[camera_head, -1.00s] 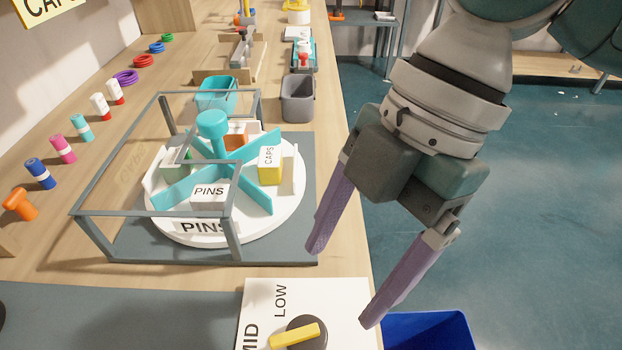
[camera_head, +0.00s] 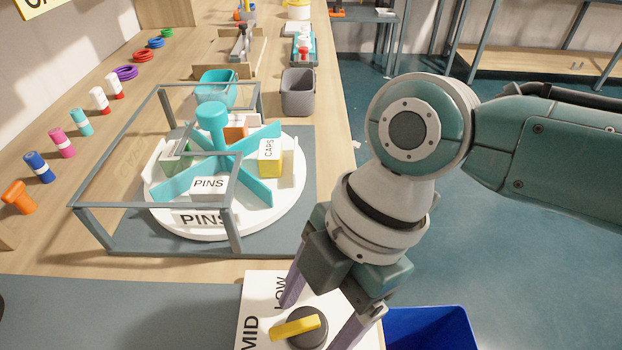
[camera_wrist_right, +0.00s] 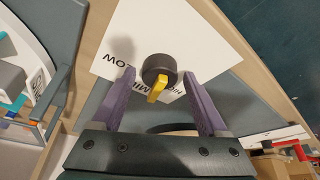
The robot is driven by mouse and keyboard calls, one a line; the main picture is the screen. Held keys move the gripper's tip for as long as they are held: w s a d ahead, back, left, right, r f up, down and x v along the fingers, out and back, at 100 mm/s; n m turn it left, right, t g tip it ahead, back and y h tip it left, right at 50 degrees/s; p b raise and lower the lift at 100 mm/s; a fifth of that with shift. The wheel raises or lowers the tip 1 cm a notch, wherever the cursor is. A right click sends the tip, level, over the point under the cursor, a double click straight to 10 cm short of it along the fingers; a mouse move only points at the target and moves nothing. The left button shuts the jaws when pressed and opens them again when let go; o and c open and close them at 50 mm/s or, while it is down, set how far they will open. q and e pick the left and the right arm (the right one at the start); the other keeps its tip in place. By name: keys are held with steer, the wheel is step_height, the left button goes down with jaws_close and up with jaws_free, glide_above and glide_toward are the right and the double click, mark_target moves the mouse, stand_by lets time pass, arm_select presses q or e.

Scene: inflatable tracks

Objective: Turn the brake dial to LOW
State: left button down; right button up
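The brake dial (camera_head: 308,328) is a dark round knob with a yellow pointer bar (camera_head: 294,328), on a white panel (camera_head: 255,290) lettered MID and LOW. The pointer's longer end points left, toward the MID side, in the head view. My right gripper (camera_head: 318,318) is open above the panel, with its purple fingers on either side of the dial. In the right wrist view the dial (camera_wrist_right: 159,70) sits between the open fingertips (camera_wrist_right: 160,80), with gaps on both sides. The panel (camera_wrist_right: 185,35) also shows HIGH, partly hidden. My left gripper is out of view.
A turntable (camera_head: 285,205) with teal dividers stands inside a grey frame (camera_head: 150,255) behind the panel. A blue bin (camera_head: 440,325) is at the right of the panel. Teal (camera_head: 215,90) and grey (camera_head: 298,95) bins stand farther back. The mat left of the panel is clear.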

jaws_close()
stand_by(0.4)
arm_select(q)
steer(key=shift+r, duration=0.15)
arm_select(e)
steer(key=m+p, duration=0.2)
steer(key=m+t+p, duration=0.1)
steer(key=shift+s+r+y, duration=0.2)
steer(key=shift+r+y, duration=0.05)
steer(key=shift+y, duration=0.05)
steer(key=m+t+p, duration=0.2)
steer(key=m+p, duration=0.3)
steer(key=shift+s+m, duration=0.1)
steer(key=shift+m, duration=0.2)
steer(key=m+t+p, duration=0.1)
steer(key=m, duration=0.1)
steer(key=m+p, duration=0.2)
steer(key=shift+s+a+f+t, duration=0.1)
steer(key=shift+t, duration=0.3)
arm_select(q)
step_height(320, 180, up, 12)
steer(key=p, duration=0.1)
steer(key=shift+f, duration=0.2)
arm_select(e)
steer(key=shift+f+m+t+h, duration=0.1)
steer(key=shift+m+t+h, duration=0.35)
steer(key=shift+m, duration=0.85)
